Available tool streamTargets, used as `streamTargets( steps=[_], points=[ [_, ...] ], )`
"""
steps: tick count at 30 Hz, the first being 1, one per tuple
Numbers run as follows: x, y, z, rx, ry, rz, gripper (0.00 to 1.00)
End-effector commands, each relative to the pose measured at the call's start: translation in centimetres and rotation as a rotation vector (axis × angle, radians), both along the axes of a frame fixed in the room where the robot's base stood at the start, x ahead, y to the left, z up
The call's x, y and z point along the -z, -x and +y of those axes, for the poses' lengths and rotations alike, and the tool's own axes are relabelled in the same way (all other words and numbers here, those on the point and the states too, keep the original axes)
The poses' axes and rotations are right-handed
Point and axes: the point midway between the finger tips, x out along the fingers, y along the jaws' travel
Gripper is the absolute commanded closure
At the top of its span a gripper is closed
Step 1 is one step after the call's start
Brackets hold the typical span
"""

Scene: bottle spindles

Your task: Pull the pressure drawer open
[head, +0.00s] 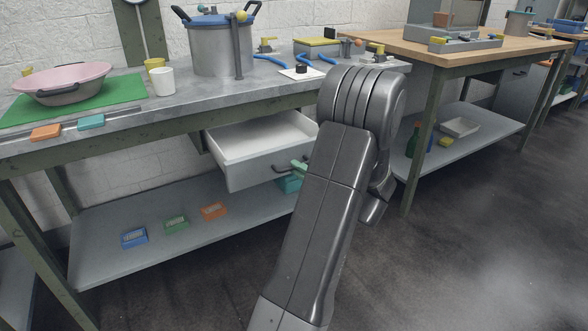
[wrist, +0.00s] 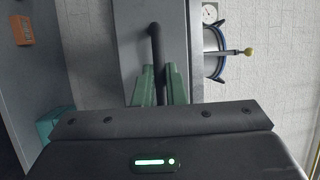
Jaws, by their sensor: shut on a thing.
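The pressure drawer is a light grey drawer (head: 255,177) under the left bench, standing pulled out, with its pale, empty-looking inside showing. Its grey front (wrist: 178,30) fills the upper middle of the wrist view. A dark bar handle (wrist: 155,45) stands out from that front. My gripper (wrist: 160,82) has its green fingers shut on the handle, one on each side.
The grey bench top (head: 190,98) above holds a large pot (head: 220,50) and a pink bowl (head: 62,80) on a green mat. The lower shelf (head: 100,260) carries several small coloured boxes. A wooden bench (head: 440,55) stands to the right. The floor in front is clear.

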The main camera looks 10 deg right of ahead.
Motion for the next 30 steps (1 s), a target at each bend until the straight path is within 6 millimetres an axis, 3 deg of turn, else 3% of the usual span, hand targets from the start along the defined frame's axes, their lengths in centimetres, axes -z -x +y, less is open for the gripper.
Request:
streamTargets(
  steps=[11,12,15,25,30],
  points=[
    [0.0,0.3,-0.1,-0.001,0.001,0.001,1.00],
    [0.0,0.3,-0.1,-0.001,0.001,0.001,0.87],
    [0.0,0.3,-0.1,-0.001,0.001,0.001,0.68],
    [0.0,0.4,-0.2,0.001,0.000,0.000,0.68],
    [0.2,1.9,-1.6,0.004,0.000,0.001,0.68]
  ],
)
